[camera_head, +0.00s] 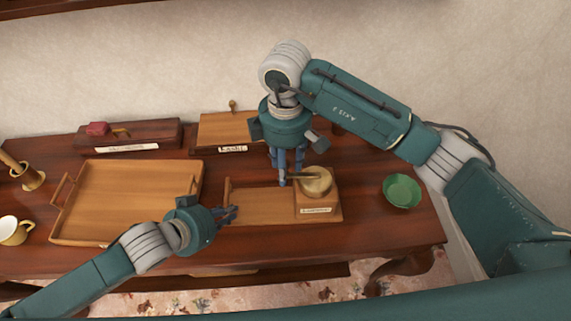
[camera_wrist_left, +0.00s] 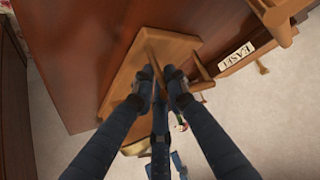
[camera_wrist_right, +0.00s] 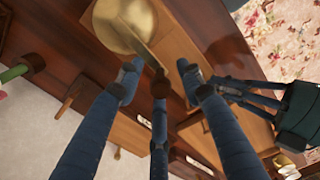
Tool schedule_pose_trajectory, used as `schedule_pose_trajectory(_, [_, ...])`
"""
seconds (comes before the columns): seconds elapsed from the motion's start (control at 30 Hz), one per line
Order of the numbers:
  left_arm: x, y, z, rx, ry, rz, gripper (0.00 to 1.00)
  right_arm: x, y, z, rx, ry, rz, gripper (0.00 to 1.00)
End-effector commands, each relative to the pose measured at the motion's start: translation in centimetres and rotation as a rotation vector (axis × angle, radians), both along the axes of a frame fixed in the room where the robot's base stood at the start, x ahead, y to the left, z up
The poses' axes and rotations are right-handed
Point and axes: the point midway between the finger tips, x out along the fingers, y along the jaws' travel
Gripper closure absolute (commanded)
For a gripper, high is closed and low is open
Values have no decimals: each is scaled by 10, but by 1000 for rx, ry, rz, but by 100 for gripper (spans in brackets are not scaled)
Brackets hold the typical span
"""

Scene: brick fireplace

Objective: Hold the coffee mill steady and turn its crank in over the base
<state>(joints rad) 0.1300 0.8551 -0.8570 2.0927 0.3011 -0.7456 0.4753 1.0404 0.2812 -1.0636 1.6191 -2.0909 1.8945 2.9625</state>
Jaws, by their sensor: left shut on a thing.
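The coffee mill has a flat wooden base (camera_head: 262,206) with a box at its right end, topped by a brass dome (camera_head: 316,180). Its crank (camera_head: 300,176) reaches left from the dome; in the right wrist view the crank arm (camera_wrist_right: 146,58) ends in a dark knob (camera_wrist_right: 160,86). My left gripper (camera_head: 234,214) is shut on the left end of the base; the wood (camera_wrist_left: 150,50) shows at its fingertips in the left wrist view. My right gripper (camera_head: 285,180) points down at the crank's end. Its fingers are apart on either side of the knob, with gaps visible.
A wooden tray (camera_head: 130,240) lies left of the mill. A green bowl (camera_head: 402,191) stands to its right. A labelled box (camera_head: 222,129) and a dark box (camera_head: 130,136) stand behind. A mug (camera_head: 14,231) and brass mortar (camera_head: 28,178) are far left.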

Motion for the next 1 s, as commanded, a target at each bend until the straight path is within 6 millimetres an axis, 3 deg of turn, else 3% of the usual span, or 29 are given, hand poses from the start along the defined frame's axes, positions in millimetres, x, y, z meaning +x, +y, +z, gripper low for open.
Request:
schedule_pose_trajectory(0.27, [-1,0,0,0,1,-1,100,0,0,7,0,0,1,63])
schedule_pose_trajectory(0.7, [0,0,0,1,0,1,100,2,0,70,1,0,3,63])
schedule_pose_trajectory(1.0, [0,0,0,1,0,1,100,1,0,74,1,3,4,63])
